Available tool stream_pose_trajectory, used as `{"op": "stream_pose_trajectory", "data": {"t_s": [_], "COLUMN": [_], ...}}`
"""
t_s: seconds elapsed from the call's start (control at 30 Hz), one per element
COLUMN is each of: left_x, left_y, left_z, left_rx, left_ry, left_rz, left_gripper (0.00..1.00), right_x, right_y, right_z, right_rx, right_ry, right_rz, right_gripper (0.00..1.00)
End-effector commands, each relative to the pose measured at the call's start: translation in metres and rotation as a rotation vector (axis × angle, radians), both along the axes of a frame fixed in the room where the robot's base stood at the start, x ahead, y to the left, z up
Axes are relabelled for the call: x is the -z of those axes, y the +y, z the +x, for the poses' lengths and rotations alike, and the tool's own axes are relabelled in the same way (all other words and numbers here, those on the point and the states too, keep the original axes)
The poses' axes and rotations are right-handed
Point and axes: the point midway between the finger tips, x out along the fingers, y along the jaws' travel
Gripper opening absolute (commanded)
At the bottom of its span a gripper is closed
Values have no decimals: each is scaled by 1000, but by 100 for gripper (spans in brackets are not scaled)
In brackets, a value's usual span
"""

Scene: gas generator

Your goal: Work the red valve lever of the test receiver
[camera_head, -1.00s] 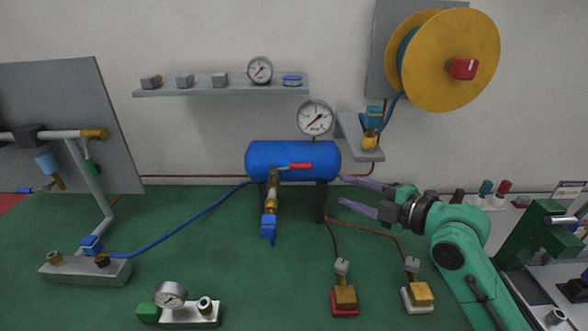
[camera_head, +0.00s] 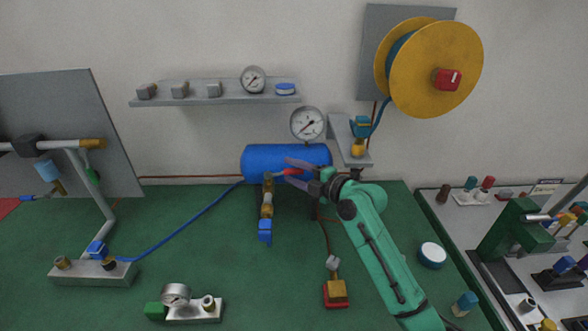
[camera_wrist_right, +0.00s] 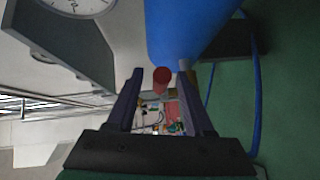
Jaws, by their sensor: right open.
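The test receiver is a blue horizontal tank (camera_head: 262,160) at the back of the green bench. Its red valve lever (camera_head: 291,172) lies about level across the tank's front, with the red grip toward the right. My right gripper (camera_head: 287,170) is open, with one finger above and one below the red grip in the head view. In the right wrist view the red grip (camera_wrist_right: 161,80) shows end-on between the two open fingers (camera_wrist_right: 162,75), with gaps at both sides. The brass valve (camera_head: 267,195) hangs below the lever. My left gripper is not in view.
A pressure gauge (camera_head: 307,124) stands above the tank, beside a small wall shelf (camera_head: 352,145). A blue hose (camera_head: 190,222) runs left over the bench. A brass block on a red base (camera_head: 336,292) stands in front.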

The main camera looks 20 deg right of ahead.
Motion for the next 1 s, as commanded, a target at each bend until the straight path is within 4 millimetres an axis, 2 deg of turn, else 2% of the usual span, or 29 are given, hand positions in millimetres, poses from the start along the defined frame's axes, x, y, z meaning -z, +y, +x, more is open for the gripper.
{"op": "stream_pose_trajectory", "data": {"t_s": [0.07,0.1,0.2,1.0], "left_x": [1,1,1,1], "left_y": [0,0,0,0], "left_z": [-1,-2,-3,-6], "left_rx": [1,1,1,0], "left_ry": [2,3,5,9], "left_rz": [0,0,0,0], "left_gripper": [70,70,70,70], "right_x": [0,0,0,1], "right_y": [0,0,-1,-1], "right_z": [0,0,0,-1], "right_rx": [0,0,1,0], "right_ry": [0,1,1,4], "right_rz": [0,1,1,0], "right_gripper": [48,33,0,0]}}
